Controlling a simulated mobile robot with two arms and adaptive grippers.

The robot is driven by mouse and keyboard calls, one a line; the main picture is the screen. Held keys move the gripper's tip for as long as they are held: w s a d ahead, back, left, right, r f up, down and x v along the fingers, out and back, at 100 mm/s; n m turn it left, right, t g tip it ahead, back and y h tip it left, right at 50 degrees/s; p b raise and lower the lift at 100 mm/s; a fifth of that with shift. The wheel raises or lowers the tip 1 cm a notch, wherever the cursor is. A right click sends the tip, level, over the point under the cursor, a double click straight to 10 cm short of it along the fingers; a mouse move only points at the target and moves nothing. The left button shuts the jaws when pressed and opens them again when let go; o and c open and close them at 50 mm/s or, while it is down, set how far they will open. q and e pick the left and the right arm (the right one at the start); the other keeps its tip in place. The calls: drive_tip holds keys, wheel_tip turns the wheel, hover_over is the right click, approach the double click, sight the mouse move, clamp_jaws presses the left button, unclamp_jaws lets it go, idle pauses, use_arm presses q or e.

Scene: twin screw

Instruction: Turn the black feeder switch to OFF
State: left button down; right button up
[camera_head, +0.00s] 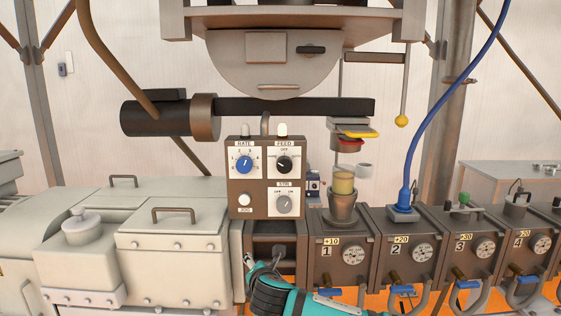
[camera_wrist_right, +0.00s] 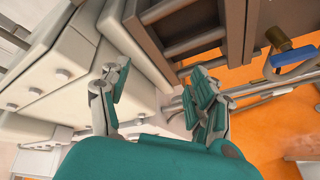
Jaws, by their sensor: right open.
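The black feeder switch (camera_head: 284,164) is a round knob under the FEED label, at the upper right of the brown control panel (camera_head: 238,190). OFF is printed above it; its pointer is too small to read surely. My right gripper (camera_head: 264,262) is below the panel, in front of the dark opening under it, apart from the switch. In the right wrist view its two fingers (camera_wrist_right: 160,85) are spread with nothing between them. The switch is not visible in that view. My left gripper is not in view.
A blue RATE knob (camera_head: 244,164), a grey STIR knob (camera_head: 284,203) and a white JOG button (camera_head: 245,199) share the panel. A cream cabinet (camera_head: 170,260) stands left. Brown barrel units with gauges (camera_head: 355,254) stand right. A dark horizontal shaft (camera_head: 300,107) runs above.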

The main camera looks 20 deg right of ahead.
wheel_tip(320, 180, up, 14)
drive_tip(key=s+n+t+h, duration=0.1)
drive_tip(key=s+n+t, duration=0.1)
drive_tip(key=s+n, duration=0.15)
drive_tip(key=n+t+h+p, duration=0.2)
drive_tip(key=n+h, duration=0.1)
drive_tip(key=n, duration=0.2)
approach(285, 166)
drive_tip(key=shift+m, duration=0.25)
drive_tip(key=p+x, duration=0.7)
drive_tip(key=x, duration=0.2)
drive_tip(key=shift+w+a+r, duration=0.1)
drive_tip(key=shift+w+d, duration=0.25)
drive_tip(key=shift+w, duration=0.35)
drive_tip(key=c, duration=1.2)
